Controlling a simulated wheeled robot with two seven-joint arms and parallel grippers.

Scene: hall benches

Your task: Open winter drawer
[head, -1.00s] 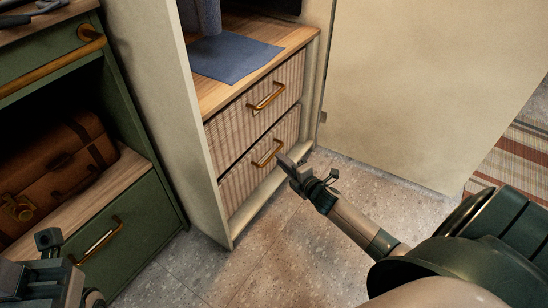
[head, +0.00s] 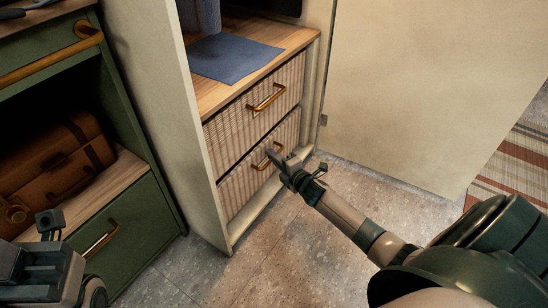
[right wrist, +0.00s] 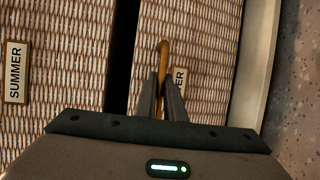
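The lower wicker drawer (head: 236,190) is shut, flush in the cabinet beneath the upper wicker drawer (head: 233,125). Its label (right wrist: 180,78) is mostly hidden by a finger, with only "ER" readable. The upper drawer's label (right wrist: 15,72) reads SUMMER. My right gripper (head: 275,155) is at the lower drawer's brass handle (head: 262,162). In the right wrist view the handle (right wrist: 163,52) sits between the two close fingers, with no clear gap beside it, so they look shut on it. My left gripper (head: 48,222) is far from the drawers at lower left; its finger gap is unclear.
A green cabinet (head: 125,240) with a brown suitcase (head: 55,165) stands left. A blue cloth (head: 235,58) lies on the shelf above the drawers. The open cabinet door (head: 420,100) stands right. Grey floor (head: 300,235) before the drawers is clear.

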